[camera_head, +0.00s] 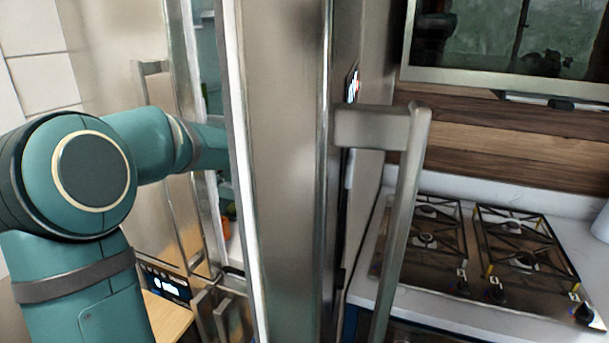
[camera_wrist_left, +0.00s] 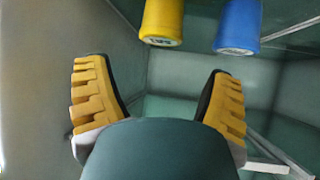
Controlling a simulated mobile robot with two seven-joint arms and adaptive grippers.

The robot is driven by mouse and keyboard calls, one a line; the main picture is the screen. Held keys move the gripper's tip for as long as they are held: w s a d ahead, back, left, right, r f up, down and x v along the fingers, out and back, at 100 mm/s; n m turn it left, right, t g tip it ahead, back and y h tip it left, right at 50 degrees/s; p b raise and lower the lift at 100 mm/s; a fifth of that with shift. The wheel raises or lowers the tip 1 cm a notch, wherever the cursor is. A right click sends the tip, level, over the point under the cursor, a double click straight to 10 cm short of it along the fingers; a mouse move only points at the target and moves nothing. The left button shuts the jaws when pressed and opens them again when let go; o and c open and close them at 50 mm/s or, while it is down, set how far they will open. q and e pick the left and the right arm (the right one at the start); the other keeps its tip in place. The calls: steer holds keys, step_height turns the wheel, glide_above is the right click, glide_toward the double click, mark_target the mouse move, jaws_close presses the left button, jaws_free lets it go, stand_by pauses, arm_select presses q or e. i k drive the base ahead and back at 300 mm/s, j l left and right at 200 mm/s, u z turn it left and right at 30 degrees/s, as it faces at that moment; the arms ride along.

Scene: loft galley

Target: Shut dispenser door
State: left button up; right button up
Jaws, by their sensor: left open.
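The dispenser door (camera_head: 285,170) is a tall steel door standing open, seen nearly edge-on in the middle of the head view. Its bar handle (camera_head: 402,180) sticks out to the right, and a dark panel (camera_head: 352,85) shows on its outer face. My left arm reaches in from the left and passes behind the door, so the head view hides its gripper. In the left wrist view my left gripper (camera_wrist_left: 157,75) is open, with yellow finger pads apart and nothing between them. Whether it touches the door cannot be told.
A yellow container (camera_wrist_left: 161,22) and a blue container (camera_wrist_left: 238,26) stand beyond the fingers inside the greenish compartment. Another steel door with a handle (camera_head: 153,68) is at left. A gas cooktop (camera_head: 470,245) sits on the white counter at right, below a window-like screen (camera_head: 500,40).

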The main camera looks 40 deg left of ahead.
mark_target(288, 67)
steer(key=k+j, duration=0.1)
steer(key=k, duration=0.4)
steer(key=k+j, duration=0.15)
steer(key=k, duration=0.35)
steer(key=k+j, duration=0.1)
steer(key=k, duration=0.4)
